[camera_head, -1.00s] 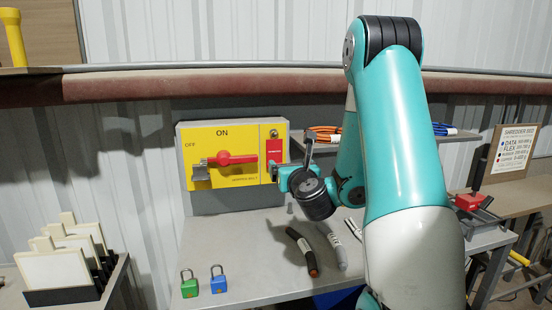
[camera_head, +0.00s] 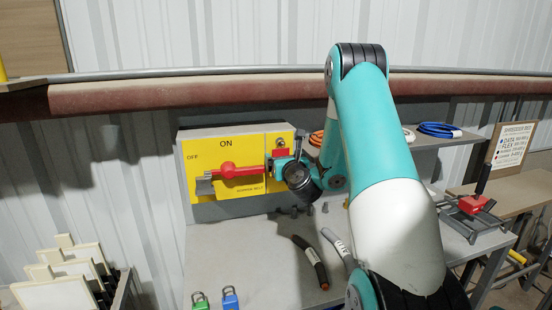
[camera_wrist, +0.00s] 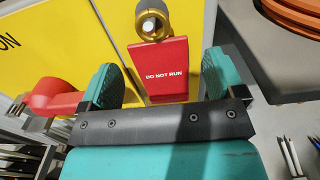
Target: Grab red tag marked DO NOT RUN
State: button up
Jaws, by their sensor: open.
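The red tag (camera_wrist: 168,62) reads DO NOT RUN in white. In the wrist view it hangs from a brass-coloured ring or peg (camera_wrist: 152,22) on the yellow switch panel (camera_wrist: 92,28). My gripper (camera_wrist: 160,85) is open, with one teal finger pad on each side of the tag's lower part. I cannot tell whether the pads reach its depth. In the head view the gripper (camera_head: 280,166) is at the right part of the panel (camera_head: 208,155), and it and the arm partly cover the tag (camera_head: 280,142).
A red switch handle (camera_head: 235,171) projects from the panel, close left of the gripper. Orange cable coils (camera_wrist: 294,14) lie on a shelf to the right. A green padlock (camera_head: 200,301), a blue padlock (camera_head: 229,298) and cable pieces (camera_head: 312,262) lie on the bench (camera_head: 250,255).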

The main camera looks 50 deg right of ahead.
jog(key=shift+w+d, duration=0.25)
jog(key=shift+d, duration=0.05)
jog(key=shift+a, duration=0.15)
jog(key=c, duration=1)
jog(key=shift+r, duration=0.1)
